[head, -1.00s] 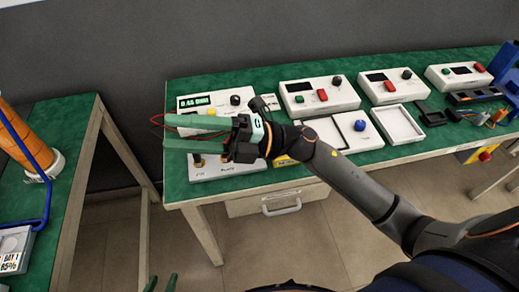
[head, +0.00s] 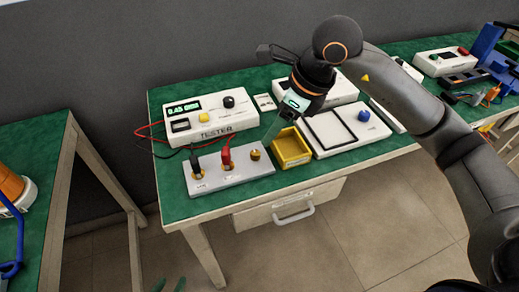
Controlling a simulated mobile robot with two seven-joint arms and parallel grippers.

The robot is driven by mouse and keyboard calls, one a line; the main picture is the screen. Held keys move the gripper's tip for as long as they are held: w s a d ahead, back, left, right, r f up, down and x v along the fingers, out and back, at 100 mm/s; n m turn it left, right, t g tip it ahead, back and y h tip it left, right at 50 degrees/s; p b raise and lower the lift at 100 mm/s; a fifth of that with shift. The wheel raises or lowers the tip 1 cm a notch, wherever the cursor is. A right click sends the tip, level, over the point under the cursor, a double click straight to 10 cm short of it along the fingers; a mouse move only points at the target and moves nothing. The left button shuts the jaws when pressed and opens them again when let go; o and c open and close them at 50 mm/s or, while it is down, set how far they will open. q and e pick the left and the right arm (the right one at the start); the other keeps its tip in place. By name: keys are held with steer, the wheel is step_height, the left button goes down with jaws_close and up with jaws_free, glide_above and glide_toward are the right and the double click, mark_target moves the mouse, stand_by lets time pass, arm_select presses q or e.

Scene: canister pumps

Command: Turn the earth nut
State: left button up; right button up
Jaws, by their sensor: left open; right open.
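A pale grey terminal board (head: 232,178) lies near the front left of the green bench. A bare brass nut (head: 255,155) stands at its right end; I take it as the earth nut, though its label is unreadable. A black plug (head: 196,163) and a red plug (head: 227,157) sit in the board's other brass terminals. My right gripper (head: 269,135) is open, its green finger pointing down just above and right of the nut, apart from it. My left gripper (head: 169,285) is open at the bottom edge; only its green fingertips show.
A white tester (head: 228,122) with a lit display stands behind the board, with red and black leads at its left. A yellow bin (head: 291,148) is close right of the nut. A drawer (head: 290,205) hangs below.

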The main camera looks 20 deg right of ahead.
mark_target(256, 153)
steer(key=b+x, duration=0.1)
steer(key=x, duration=0.8)
steer(key=shift+w+a+f, duration=0.1)
steer(key=shift+a+f, duration=0.05)
steer(key=shift+f, duration=0.2)
steer(key=shift+c, duration=0.2)
jaws_close()
